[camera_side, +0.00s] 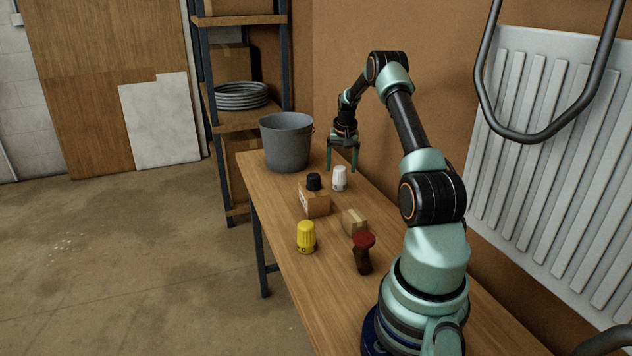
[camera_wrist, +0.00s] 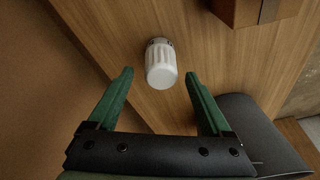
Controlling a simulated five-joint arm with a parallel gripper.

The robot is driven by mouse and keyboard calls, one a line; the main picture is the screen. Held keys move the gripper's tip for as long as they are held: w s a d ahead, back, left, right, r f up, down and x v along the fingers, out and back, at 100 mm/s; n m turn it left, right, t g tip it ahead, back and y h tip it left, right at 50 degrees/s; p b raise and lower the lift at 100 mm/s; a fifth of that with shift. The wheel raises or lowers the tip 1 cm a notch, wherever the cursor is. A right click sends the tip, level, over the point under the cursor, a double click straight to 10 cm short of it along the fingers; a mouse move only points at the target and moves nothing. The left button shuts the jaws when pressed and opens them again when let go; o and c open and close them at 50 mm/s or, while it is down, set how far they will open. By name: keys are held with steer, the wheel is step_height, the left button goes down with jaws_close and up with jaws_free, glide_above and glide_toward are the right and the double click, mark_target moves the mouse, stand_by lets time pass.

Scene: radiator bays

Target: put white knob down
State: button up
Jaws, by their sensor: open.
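The white knob (camera_side: 339,179) stands upright on the wooden table. It also shows in the wrist view (camera_wrist: 161,65), with its ribbed cap toward the camera. My gripper (camera_side: 342,170) is open, its green fingers pointing down close to the knob in the side view. In the wrist view, my gripper (camera_wrist: 159,75) has one fingertip on each side of the knob, with a visible gap to each. Nothing is held between the fingers. How high the fingertips are above the tabletop is hard to tell.
A grey bucket (camera_side: 286,143) stands behind the knob to the left. A black knob (camera_side: 314,181) sits on a small wooden-looking box (camera_side: 314,202). A yellow knob (camera_side: 306,237), a small carton (camera_side: 354,221) and a red-topped valve (camera_side: 363,252) stand nearer. A white radiator (camera_side: 555,160) is at right.

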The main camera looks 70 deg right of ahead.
steer(key=v, duration=1)
steer(key=w+a+r+n+t, duration=0.1)
steer(key=w+a+r+n, duration=0.2)
steer(key=a, duration=0.5)
steer(key=w+a+r+n, duration=0.15)
steer(key=a+r, duration=0.25)
steer(key=a, duration=0.5)
steer(key=w+a+r+n+t, duration=0.1)
steer(key=w+a+r+n, duration=0.2)
steer(key=a, duration=0.5)
steer(key=s+a+n+t+y, duration=0.1)
steer(key=s+a+n, duration=0.2)
steer(key=a, duration=0.8)
steer(key=s+a+n+t+y, duration=0.1)
steer(key=s+a+n, duration=0.2)
steer(key=s+a, duration=0.3)
steer(key=shift+a+f, duration=0.3)
steer(key=shift+a, duration=2.15)
